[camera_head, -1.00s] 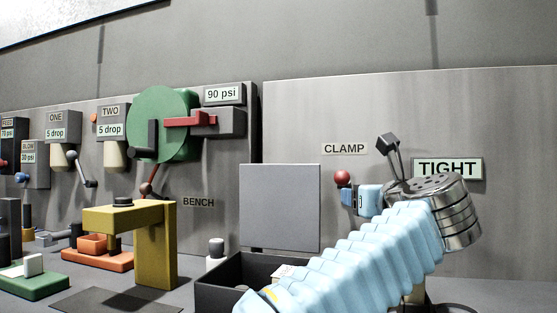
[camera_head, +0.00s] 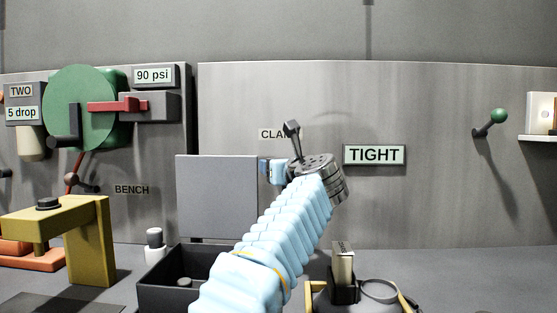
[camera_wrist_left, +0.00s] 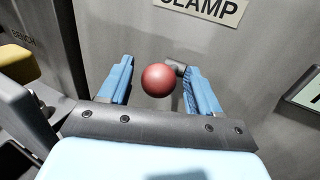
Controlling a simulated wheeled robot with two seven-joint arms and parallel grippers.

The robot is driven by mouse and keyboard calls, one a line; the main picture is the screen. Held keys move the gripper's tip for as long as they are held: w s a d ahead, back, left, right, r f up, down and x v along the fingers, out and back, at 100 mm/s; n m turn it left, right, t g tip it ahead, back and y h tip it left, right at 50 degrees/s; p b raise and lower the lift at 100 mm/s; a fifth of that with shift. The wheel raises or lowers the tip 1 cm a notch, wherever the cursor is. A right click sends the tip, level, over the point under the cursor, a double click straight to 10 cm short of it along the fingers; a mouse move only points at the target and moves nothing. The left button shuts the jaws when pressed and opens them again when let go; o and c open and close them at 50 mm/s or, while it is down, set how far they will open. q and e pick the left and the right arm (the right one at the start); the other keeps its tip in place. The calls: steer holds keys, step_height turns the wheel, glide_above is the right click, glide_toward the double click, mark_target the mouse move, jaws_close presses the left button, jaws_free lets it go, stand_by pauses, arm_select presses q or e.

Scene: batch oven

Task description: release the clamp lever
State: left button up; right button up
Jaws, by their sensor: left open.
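The clamp lever's red ball knob (camera_wrist_left: 158,80) shows in the left wrist view, on a short grey stem coming from the wall panel. My left gripper (camera_wrist_left: 160,68) is open, with one blue finger on each side of the knob. A gap shows between the knob and each finger, and I cannot tell the depth. In the head view, my left gripper (camera_head: 272,171) is at the panel just below the CLAMP label (camera_head: 272,134); the knob is hidden there. The sign (camera_head: 376,155) to the right reads TIGHT. My right gripper is not in view.
A grey plate (camera_head: 216,198) stands left of my gripper, above a black open box (camera_head: 165,292). A green-knobbed lever (camera_head: 497,117) sticks out at the far right. A yellow stand (camera_head: 90,245) is at the left. The panel between TIGHT and the green knob is clear.

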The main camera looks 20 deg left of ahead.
arm_select(q)
steer(key=shift+w+a, duration=0.15)
steer(key=shift+a, duration=0.05)
steer(key=shift+c, duration=0.3)
jaws_close()
step_height(320, 180, down, 2)
steer(key=n+t+y+b, duration=0.1)
steer(key=b, duration=0.6)
steer(key=shift+f+y, duration=0.15)
steer(key=shift+y, duration=0.15)
steer(key=shift+t+b, duration=0.4)
steer(key=shift+b, duration=0.3)
steer(key=shift+s+r, duration=0.2)
